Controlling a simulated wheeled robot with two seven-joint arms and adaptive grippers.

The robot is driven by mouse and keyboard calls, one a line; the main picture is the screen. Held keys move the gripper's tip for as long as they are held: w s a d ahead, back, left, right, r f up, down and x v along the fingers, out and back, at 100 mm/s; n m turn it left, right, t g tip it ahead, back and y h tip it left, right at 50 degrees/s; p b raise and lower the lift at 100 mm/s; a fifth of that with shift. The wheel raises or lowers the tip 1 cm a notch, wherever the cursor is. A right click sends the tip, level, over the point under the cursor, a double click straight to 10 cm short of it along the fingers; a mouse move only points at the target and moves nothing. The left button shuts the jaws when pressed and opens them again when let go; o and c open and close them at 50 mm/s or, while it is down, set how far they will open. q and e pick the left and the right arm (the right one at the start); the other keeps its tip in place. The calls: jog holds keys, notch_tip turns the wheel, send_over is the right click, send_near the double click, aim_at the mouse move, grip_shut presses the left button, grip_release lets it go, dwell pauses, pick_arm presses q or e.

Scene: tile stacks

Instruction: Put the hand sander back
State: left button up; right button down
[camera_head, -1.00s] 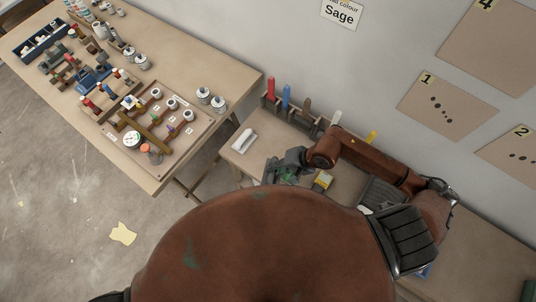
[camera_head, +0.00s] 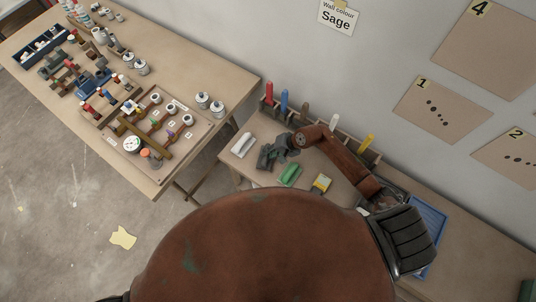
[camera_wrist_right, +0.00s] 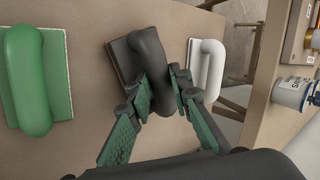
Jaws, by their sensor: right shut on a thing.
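The hand sander, a dark block with a thick rounded handle, shows in the right wrist view (camera_wrist_right: 148,48) and in the head view (camera_head: 265,160). My right gripper (camera_wrist_right: 163,80) is shut on its handle, and it also shows in the head view (camera_head: 276,152). The sander is at or just above the side table; I cannot tell whether it touches. It lies between a white tool of similar shape (camera_wrist_right: 206,68) and a green one (camera_wrist_right: 36,85), with gaps on both sides. My left gripper is not in view.
A rack (camera_head: 346,140) with coloured handles stands along the wall. A yellow-and-dark item (camera_head: 321,183) lies right of the green tool. A blue tray (camera_head: 431,228) is at the right. The crowded long table (camera_head: 225,65) stands left across a gap.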

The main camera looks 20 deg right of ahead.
jog(key=shift+f, duration=0.55)
jog(key=c, duration=1.8)
grip_release()
jog(key=shift+f, duration=0.1)
jog(key=shift+o, duration=0.2)
jog(key=b+v, duration=0.1)
jog(key=v, duration=1.1)
